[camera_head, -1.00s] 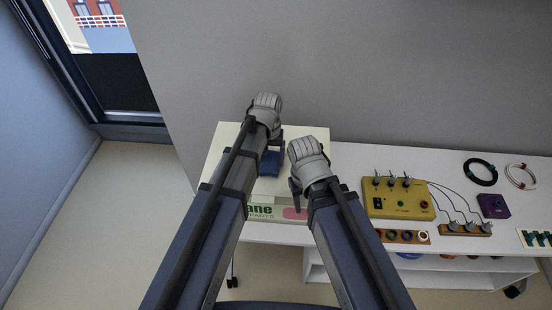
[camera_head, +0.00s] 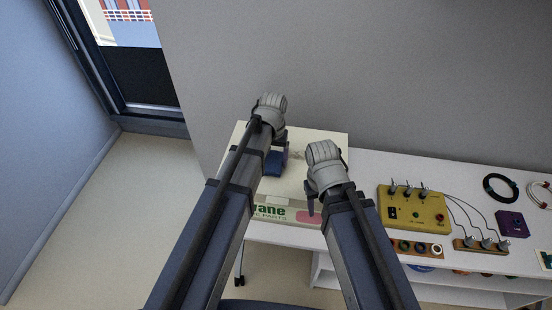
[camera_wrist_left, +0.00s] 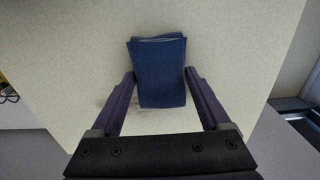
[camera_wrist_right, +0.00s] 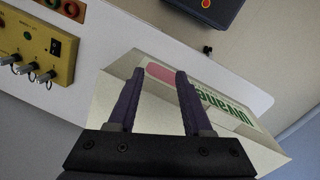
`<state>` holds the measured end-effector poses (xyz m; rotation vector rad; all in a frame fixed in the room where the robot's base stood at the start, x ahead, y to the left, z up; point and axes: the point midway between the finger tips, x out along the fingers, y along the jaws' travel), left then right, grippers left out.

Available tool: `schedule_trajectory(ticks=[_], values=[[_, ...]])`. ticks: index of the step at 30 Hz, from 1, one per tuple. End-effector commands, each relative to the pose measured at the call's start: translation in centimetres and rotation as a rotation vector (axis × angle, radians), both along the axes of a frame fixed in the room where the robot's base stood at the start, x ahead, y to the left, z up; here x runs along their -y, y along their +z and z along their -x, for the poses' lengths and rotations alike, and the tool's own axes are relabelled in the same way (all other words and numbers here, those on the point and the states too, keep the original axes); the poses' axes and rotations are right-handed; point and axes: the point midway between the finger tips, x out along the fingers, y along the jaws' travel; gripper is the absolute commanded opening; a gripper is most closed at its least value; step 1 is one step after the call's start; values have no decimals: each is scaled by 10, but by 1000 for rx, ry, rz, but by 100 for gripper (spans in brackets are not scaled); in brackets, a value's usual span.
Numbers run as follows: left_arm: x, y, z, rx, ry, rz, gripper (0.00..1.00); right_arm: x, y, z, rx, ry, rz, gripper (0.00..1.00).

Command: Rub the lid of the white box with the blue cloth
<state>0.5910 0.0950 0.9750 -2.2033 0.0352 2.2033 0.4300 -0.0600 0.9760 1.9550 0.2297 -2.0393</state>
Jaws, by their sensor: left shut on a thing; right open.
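The white box (camera_head: 327,139) stands at the left end of the white table, with green lettering and a pink patch on its front side. The blue cloth (camera_head: 274,164) is a folded dark blue pad on the lid; it also shows in the left wrist view (camera_wrist_left: 160,72). My left gripper (camera_wrist_left: 163,88) is shut on the cloth, over the lid. Dark smudges (camera_wrist_left: 112,100) show on the lid beside the cloth. My right gripper (camera_wrist_right: 155,75) is open and empty near the box's front right; the box (camera_wrist_right: 225,110) lies beyond its fingers. My left arm hides part of the lid.
A yellow control box (camera_head: 412,207) with knobs and wires stands on the table right of the white box. A purple box (camera_head: 512,223), a black cable coil (camera_head: 500,187) and wooden strips with knobs (camera_head: 480,246) lie further right. A wall rises behind the table.

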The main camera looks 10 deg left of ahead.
Motion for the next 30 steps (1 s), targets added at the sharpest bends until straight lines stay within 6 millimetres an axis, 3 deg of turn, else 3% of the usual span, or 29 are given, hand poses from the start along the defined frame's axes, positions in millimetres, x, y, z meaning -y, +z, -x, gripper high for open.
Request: schedule_trajectory(ticks=[12, 23, 30], values=[[-30, 2, -1, 0, 2, 1, 35, 0, 2, 0, 0, 0, 0, 50], [-37, 2, -1, 0, 0, 1, 35, 0, 2, 0, 0, 0, 0, 50], [-56, 0, -2, 0, 2, 1, 35, 0, 0, 0, 0, 0, 0, 50]])
